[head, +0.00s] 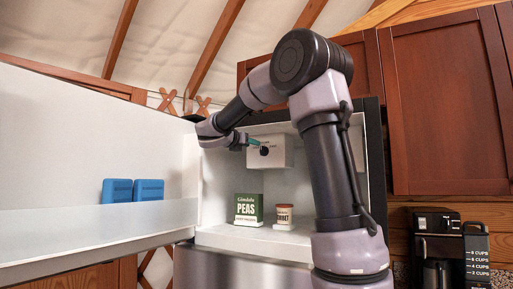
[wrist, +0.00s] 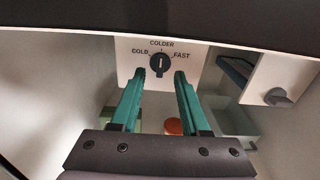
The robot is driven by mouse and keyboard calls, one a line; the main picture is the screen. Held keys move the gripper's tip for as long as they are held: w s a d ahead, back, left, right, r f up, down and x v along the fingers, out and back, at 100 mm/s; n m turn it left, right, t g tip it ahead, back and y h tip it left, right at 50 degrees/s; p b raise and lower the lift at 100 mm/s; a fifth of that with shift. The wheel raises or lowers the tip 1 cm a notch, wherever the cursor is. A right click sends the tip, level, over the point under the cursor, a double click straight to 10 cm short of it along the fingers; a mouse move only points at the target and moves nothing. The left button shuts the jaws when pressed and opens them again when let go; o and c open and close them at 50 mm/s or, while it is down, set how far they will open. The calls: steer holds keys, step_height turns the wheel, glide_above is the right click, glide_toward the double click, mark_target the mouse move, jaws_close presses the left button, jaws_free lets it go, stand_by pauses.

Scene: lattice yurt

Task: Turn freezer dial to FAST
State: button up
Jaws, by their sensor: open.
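The freezer dial (wrist: 160,65) is a dark round knob on a white box (head: 282,150) inside the open freezer; it also shows in the head view (head: 264,151). Its labels read COLD at left, COLDER at top and FAST at right. The pale mark on the knob looks upright, towards COLDER. My gripper (wrist: 159,77) is open, its teal fingers pointing at the dial, with one fingertip low on each side of it in the picture. I cannot tell whether they touch it. In the head view my gripper (head: 249,141) is just left of the knob.
A green PEAS box (head: 249,209) and a sorbet tub (head: 284,215) stand on the freezer floor. In the wrist view, another grey knob (wrist: 278,97) sits on a white box at right.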

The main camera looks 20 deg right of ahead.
mark_target(263, 151)
steer(key=x, duration=0.7)
steer(key=shift+d, duration=0.25)
jaws_close()
